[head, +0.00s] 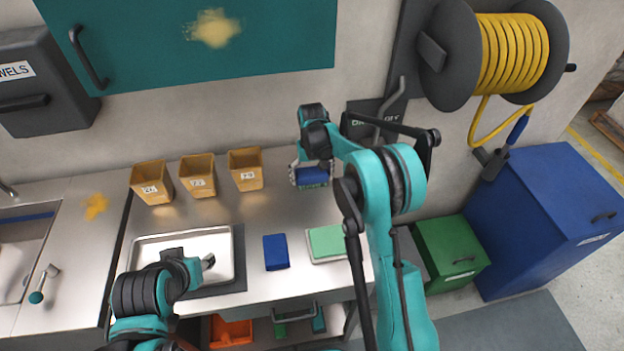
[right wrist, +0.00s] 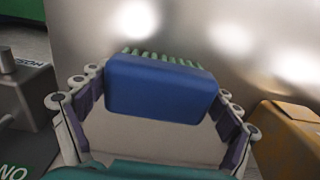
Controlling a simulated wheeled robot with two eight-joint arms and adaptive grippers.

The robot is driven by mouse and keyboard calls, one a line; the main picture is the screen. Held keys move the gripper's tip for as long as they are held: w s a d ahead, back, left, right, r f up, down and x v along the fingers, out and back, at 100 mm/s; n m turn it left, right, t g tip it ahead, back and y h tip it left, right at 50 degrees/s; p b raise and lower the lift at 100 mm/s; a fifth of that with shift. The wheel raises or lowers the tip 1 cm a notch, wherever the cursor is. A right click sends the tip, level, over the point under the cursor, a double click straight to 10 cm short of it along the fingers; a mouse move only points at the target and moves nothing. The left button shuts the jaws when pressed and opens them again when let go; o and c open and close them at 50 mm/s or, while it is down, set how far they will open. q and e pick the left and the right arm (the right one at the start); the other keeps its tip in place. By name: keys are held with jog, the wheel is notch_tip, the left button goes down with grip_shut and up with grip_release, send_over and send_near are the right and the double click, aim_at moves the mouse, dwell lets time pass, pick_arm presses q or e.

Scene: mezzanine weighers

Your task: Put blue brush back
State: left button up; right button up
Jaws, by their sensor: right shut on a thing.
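The blue brush (head: 312,174) has a blue block body and green bristles. My right gripper (head: 312,170) is shut on it, near the back of the steel counter, right of the yellow bins. In the right wrist view the brush (right wrist: 160,88) sits between the two fingers of my right gripper (right wrist: 160,100), with its bristles on the side away from the palm. My left gripper (head: 206,262) is over the tray at the counter's front; whether it is open is not clear.
Several yellow numbered bins (head: 198,182) stand along the back. A white tray (head: 150,246), a blue block (head: 276,252) and a green pad (head: 326,241) lie on the counter (head: 262,212). A dark holder (head: 372,118) is on the wall; blue and green chests stand right.

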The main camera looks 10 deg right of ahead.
jog(key=shift+f, duration=0.2)
jog(key=o, duration=0.9)
jog(key=shift+r, duration=0.1)
